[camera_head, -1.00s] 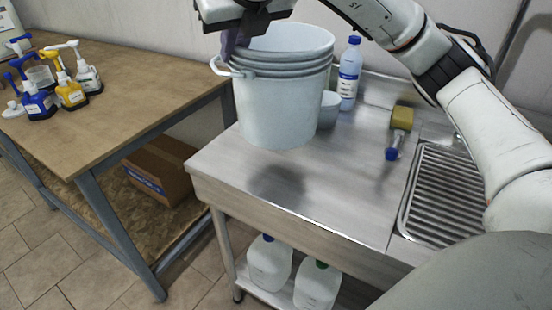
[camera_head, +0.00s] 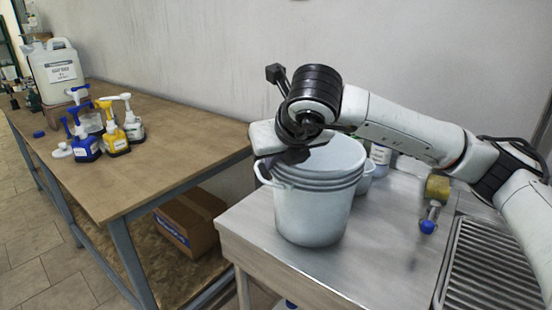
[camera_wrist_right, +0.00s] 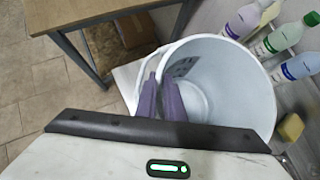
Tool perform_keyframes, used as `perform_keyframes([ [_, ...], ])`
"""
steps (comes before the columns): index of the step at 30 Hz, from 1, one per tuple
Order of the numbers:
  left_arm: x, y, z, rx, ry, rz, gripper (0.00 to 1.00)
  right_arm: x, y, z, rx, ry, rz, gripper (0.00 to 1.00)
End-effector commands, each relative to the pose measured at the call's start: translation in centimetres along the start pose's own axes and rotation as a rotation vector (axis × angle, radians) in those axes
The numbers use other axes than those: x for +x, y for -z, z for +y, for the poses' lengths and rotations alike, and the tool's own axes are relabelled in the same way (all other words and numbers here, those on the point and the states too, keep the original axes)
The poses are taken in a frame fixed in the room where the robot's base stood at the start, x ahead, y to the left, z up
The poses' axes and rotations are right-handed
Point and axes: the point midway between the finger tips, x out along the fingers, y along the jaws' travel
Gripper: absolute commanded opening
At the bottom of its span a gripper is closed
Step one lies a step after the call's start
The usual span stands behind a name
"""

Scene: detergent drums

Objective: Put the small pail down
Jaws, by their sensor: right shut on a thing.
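The small pail (camera_head: 312,212) is pale white, with ribs under its rim and an open, empty-looking top. It is upright at the left front of the metal counter (camera_head: 262,258). Its base is at or very near the surface; I cannot tell whether it touches. My right gripper (camera_head: 278,160) is shut on its left rim. In the right wrist view, the purple fingers (camera_wrist_right: 161,97) straddle the wall of the pail (camera_wrist_right: 238,85). My left gripper is out of view.
Pump bottles (camera_head: 105,130) stand on the wooden table (camera_head: 165,150) at left. Bare counter lies right of the pail.

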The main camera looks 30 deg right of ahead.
Motion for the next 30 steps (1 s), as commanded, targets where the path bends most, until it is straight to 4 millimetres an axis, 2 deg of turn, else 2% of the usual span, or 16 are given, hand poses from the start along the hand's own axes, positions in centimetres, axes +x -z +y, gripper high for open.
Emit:
perform_keyframes([
  [1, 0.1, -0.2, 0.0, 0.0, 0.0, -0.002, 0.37, 0.1, 0.0, 0.0, 0.0, 0.0, -0.002, 0.0],
  [2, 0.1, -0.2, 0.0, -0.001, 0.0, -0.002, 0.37, 0.0, 0.0, 0.0, 0.0, 0.0, 0.0, 0.13],
  [4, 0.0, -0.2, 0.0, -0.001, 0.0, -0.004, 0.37, 0.0, 0.0, 0.0, 0.0, 0.0, 0.0, 0.25],
  [5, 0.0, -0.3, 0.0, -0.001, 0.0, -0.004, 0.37, 0.0, 0.0, 0.0, 0.0, 0.0, 0.0, 0.27],
  [16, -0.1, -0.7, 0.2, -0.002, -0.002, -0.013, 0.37, -0.5, -0.1, 0.1, 0.0, -0.001, -0.002, 0.27],
  [20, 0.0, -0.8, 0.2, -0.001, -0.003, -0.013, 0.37, -2.4, -0.1, 0.1, -0.001, -0.003, -0.005, 0.27],
  [30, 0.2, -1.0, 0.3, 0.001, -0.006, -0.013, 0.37, -9.5, -0.1, 0.1, -0.002, -0.002, -0.004, 0.27],
])
